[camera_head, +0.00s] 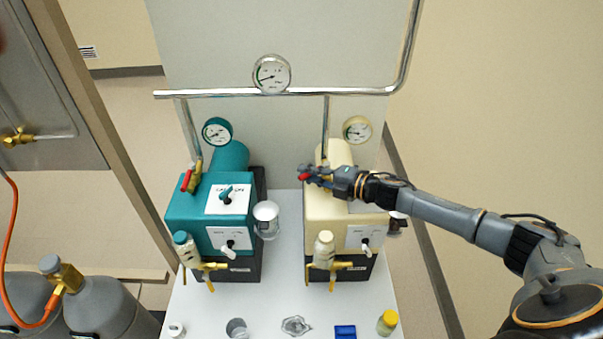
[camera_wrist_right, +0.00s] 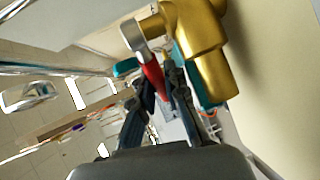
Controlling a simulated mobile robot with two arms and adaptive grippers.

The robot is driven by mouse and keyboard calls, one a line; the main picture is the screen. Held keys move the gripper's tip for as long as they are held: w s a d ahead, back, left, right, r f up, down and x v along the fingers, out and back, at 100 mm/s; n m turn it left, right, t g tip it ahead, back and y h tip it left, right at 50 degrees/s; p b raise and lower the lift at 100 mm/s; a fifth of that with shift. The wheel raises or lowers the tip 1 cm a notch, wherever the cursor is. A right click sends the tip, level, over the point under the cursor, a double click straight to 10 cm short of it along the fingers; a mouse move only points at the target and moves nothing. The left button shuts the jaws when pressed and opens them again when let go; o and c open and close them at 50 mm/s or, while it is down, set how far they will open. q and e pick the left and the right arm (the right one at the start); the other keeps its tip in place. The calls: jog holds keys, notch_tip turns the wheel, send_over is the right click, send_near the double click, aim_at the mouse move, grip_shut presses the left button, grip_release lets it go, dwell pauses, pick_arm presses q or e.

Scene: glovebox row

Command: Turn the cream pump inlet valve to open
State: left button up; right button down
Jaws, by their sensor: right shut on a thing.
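The cream pump (camera_head: 342,206) stands on the right of the white table, with its inlet valve on top below the chrome pipe. The valve's red handle (camera_head: 304,173) shows at the tip of my right gripper (camera_head: 322,176). In the right wrist view the brass valve body (camera_wrist_right: 205,50) is close up at the top. The red handle (camera_wrist_right: 153,75) reaches down from it between the two dark fingers of my right gripper (camera_wrist_right: 163,84), which is shut on it. The gripper hides part of the valve in the head view. My left gripper is not in view.
A teal pump (camera_head: 190,220) with its own red-handled valve (camera_head: 190,180) stands left. Small items, including a yellow-capped bottle (camera_head: 387,323), line the table's front.

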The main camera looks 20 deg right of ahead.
jog(key=shift+s, duration=0.1)
dwell(0.4)
jog(key=c, duration=1.3)
grip_release()
jog(key=shift+c, duration=0.2)
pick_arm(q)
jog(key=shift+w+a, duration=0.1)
